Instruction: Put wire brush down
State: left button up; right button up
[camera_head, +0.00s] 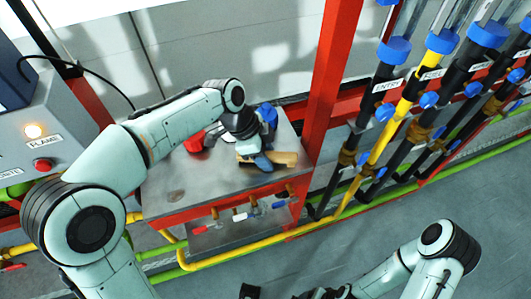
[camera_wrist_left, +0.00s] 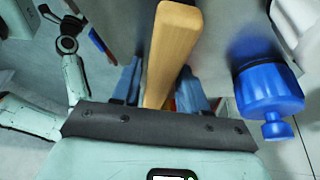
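The wire brush shows as a light wooden handle (camera_head: 286,158) at the right side of the grey metal tabletop (camera_head: 215,178). In the left wrist view the handle (camera_wrist_left: 172,45) runs between the two blue fingers of my left gripper (camera_wrist_left: 162,85). My left gripper (camera_head: 255,157) is low over the tabletop with its fingers close around the handle, apparently shut on it. The brush's bristles are hidden, and I cannot tell whether it touches the table. My right arm is at the bottom of the head view, its gripper dark and partly cut off.
A blue object (camera_head: 267,113) stands behind the left gripper, and appears close by in the left wrist view (camera_wrist_left: 270,90). A red object (camera_head: 195,143) is left of the gripper. A red post (camera_head: 330,75) and several pipes stand right. The tabletop's front left is mostly clear.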

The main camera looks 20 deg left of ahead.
pick_arm(q)
jog(key=shift+o, duration=0.5)
jog(key=shift+r, duration=0.1)
pick_arm(e)
jog(key=shift+r, duration=0.1)
pick_arm(q)
jog(key=shift+r, duration=0.25)
jog(key=p+v, duration=0.2)
jog(key=v, duration=0.9)
jog(key=shift+a+r, duration=0.2)
jog(key=shift+r, duration=0.05)
pick_arm(e)
jog(key=shift+w+r, duration=0.3)
jog(key=shift+r, duration=0.25)
jog(key=shift+w+r, duration=0.25)
jog(key=shift+r, duration=0.25)
